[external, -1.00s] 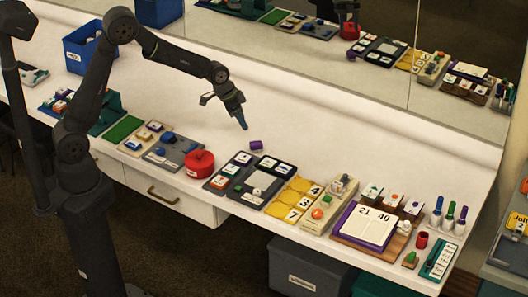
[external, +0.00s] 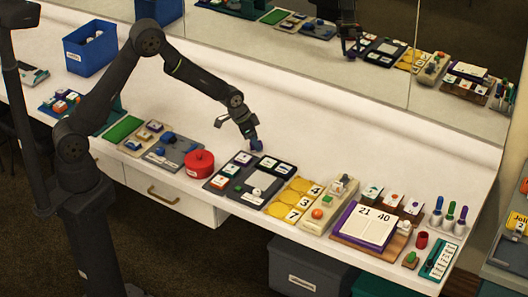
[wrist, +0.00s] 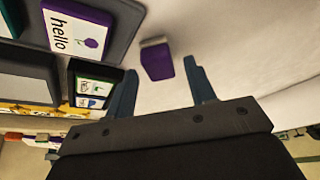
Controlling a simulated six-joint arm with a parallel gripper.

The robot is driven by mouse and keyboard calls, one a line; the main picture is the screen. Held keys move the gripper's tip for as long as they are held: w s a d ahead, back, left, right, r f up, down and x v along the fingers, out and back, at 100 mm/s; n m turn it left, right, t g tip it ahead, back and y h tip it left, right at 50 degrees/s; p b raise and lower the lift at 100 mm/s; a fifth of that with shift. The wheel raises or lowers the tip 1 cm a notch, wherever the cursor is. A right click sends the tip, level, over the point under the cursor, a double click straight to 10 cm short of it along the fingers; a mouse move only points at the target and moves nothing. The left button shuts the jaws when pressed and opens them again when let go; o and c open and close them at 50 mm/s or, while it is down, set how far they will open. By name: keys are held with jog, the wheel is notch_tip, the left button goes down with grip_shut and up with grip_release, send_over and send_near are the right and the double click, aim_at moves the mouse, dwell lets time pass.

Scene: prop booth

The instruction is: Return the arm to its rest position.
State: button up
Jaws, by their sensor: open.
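My gripper (external: 255,143) is low over the table, beside the grey card board, with its arm reaching out from the left. In the wrist view its two blue fingers (wrist: 160,68) are apart, and nothing is clamped between them. A small purple block (wrist: 157,61) with a pale end lies on the white table, just beyond the space between the fingertips. In the external view the fingers largely hide this block. Whether a finger touches it cannot be told.
The dark card board (external: 218,182) is close by the gripper, with a "hello" card (wrist: 75,32) in the wrist view. A red round pot (external: 199,164) stands to its left. A blue bin (external: 88,50) stands farther back. The table behind, toward the mirror, is clear.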

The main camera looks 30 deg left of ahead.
jog(key=shift+r, duration=0.6)
